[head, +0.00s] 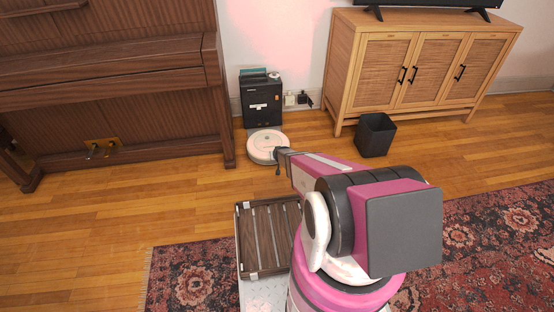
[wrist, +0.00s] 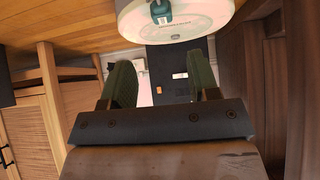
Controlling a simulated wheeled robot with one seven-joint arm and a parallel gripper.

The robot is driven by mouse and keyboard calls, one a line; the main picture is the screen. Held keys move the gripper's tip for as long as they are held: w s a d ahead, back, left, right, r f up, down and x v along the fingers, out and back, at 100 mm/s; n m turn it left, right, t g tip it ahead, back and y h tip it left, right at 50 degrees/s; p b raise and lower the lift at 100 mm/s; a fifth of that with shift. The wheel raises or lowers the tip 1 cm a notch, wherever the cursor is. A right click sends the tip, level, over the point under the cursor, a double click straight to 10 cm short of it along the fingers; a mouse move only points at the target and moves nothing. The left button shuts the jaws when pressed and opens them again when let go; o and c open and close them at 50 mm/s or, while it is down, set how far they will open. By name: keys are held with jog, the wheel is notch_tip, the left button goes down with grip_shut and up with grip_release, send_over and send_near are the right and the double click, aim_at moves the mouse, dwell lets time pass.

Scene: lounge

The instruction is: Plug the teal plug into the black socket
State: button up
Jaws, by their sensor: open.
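A small teal piece (wrist: 161,12) shows at the top edge of the wrist view, on the white robot vacuum (wrist: 175,25); it may be the teal plug, but I cannot tell for certain. In the head view, the black socket (head: 304,98) is low on the wall, right of a white socket (head: 289,99). My gripper (head: 279,160) is over the right side of the vacuum, well short of the wall. In the wrist view my gripper (wrist: 161,76) has its two green fingers wide apart with nothing between them.
The black vacuum dock (head: 262,105), with a teal part on top, stands left of the sockets. The piano (head: 110,90) is at left, the wooden cabinet (head: 400,75) and black bin (head: 375,135) at right. A slatted dark crate (head: 262,274) is beside my base.

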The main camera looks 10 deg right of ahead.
jog(key=shift+t, duration=0.4)
jog(key=shift+s+f+x, duration=0.15)
jog(key=shift+f+x, duration=0.05)
jog(key=shift+x, duration=2.05)
jog(key=shift+s+f+x, duration=0.15)
jog(key=shift+s+x, duration=0.05)
jog(key=shift+x, duration=2.05)
jog(key=shift+s+f+x, duration=0.15)
jog(key=shift+f+x, duration=0.05)
jog(key=shift+x, duration=2.05)
jog(key=shift+a, duration=0.1)
jog(key=c, duration=0.8)
jog(key=shift+s, duration=0.1)
jog(key=shift+s, duration=0.15)
jog(key=shift+s+r, duration=0.2)
jog(key=shift+s, duration=0.6)
jog(key=shift+s+r, duration=0.2)
jog(key=shift+s, duration=0.55)
jog(key=shift+s+r, duration=0.2)
jog(key=shift+s, duration=0.6)
